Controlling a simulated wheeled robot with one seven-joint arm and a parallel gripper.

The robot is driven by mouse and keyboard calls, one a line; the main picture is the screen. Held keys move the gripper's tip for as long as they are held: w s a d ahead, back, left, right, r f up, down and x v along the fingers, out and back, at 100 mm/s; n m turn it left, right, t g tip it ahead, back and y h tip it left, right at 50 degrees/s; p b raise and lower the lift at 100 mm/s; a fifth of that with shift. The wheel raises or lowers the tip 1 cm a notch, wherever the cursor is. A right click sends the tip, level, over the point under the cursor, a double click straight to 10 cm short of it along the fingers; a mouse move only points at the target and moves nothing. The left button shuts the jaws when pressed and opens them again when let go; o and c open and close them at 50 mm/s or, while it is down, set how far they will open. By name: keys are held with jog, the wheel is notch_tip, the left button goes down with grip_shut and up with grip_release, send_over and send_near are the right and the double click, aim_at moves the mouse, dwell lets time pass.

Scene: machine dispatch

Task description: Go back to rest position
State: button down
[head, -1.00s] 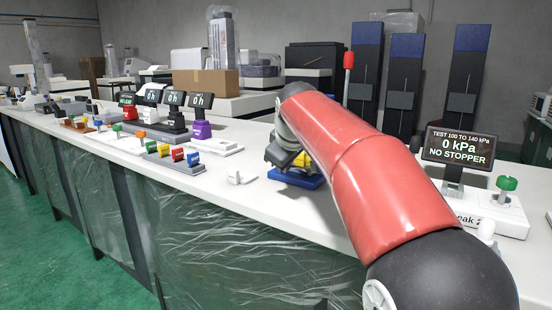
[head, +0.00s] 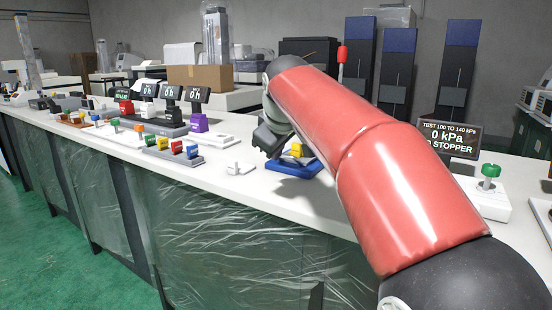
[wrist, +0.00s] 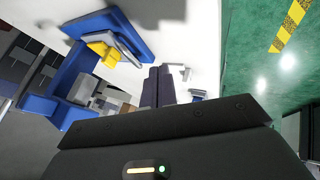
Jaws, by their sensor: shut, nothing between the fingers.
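My gripper (wrist: 157,87) shows in the wrist view as two dark fingers held together, with nothing between them. In the head view my red arm reaches over the white bench (head: 268,192). The gripper end (head: 272,138) is partly hidden behind the arm, above and left of a blue base (head: 288,168) with a yellow part (head: 297,150). The wrist view also shows the blue base (wrist: 137,22) and the yellow part (wrist: 103,46) at upper left, apart from the fingers.
A small white piece (head: 240,168) lies near the bench's front edge. Coloured blocks (head: 177,147) and small displays (head: 172,93) stand to the left. A pressure display (head: 450,138) reading 0 kPa and a green-knobbed unit (head: 490,172) stand right of my arm. Green floor lies in front.

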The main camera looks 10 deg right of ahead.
jog(key=v, duration=0.4)
jog(key=s+d+f+m+g, duration=0.1)
jog(key=s+d+f+m, duration=0.15)
jog(key=s+f, duration=0.35)
jog(key=s+d+f+m, duration=0.2)
jog(key=s+d+f, duration=0.15)
jog(key=s, duration=0.45)
jog(key=s+d+f+m, duration=0.1)
jog(key=s+f+m, duration=0.1)
jog(key=s+f, duration=0.5)
jog(key=s+d+f+m+g, duration=0.1)
jog(key=s+f+m, duration=0.1)
jog(key=s+f, duration=0.5)
jog(key=shift+s+d+f+m, duration=0.3)
jog(key=shift+d+f+m, duration=0.05)
jog(key=shift+f, duration=0.6)
